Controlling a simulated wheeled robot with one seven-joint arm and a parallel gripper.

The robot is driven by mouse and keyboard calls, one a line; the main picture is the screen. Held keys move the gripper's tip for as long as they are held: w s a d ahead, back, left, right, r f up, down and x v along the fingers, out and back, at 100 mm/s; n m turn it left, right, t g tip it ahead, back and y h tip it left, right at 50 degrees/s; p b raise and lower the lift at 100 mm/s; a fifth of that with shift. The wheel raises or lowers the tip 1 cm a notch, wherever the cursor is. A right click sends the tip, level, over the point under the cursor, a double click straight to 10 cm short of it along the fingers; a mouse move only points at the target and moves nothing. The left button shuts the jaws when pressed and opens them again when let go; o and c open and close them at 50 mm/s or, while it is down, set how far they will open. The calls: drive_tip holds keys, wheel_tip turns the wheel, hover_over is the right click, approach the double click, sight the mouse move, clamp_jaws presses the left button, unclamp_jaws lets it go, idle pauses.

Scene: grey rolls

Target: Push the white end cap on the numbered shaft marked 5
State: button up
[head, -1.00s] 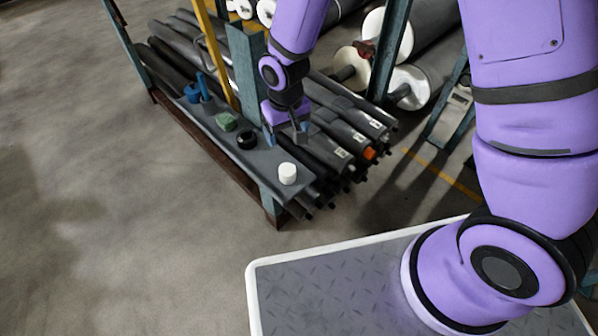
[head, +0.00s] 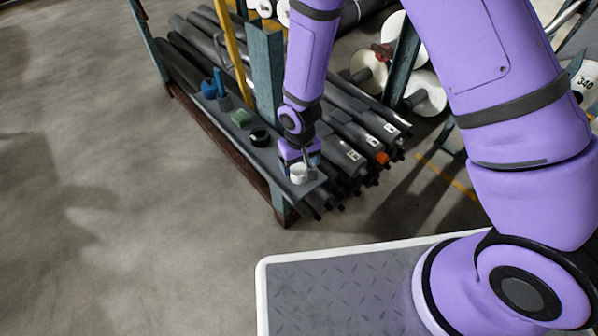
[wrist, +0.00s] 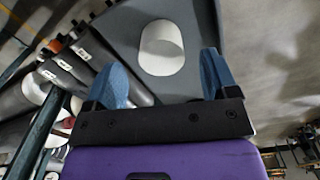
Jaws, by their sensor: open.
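The white end cap (head: 299,173) stands on the near end of a grey shelf board. In the wrist view the cap (wrist: 162,48) lies between and slightly beyond the blue fingertips of my gripper (wrist: 160,70). My gripper (head: 302,165) is open, and no contact with the cap is visible. The numbered shafts (head: 345,150) lie beside the board with white labels near their ends. They also show at the left of the wrist view (wrist: 85,60). The labels are too small for me to tell which one reads 5.
A black ring (head: 259,136), a green block (head: 241,118) and a blue item (head: 208,88) stand farther along the board (head: 272,156). A yellow post (head: 230,45) and a teal rack post (head: 266,75) rise near it. An orange piece (head: 382,158) shows among the shaft ends. Open floor lies left.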

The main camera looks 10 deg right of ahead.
sight(299, 170)
drive_tip(key=shift+f, duration=2.05)
drive_tip(key=c, duration=1)
drive_tip(key=shift+a+r, duration=0.1)
drive_tip(key=shift+r, duration=0.05)
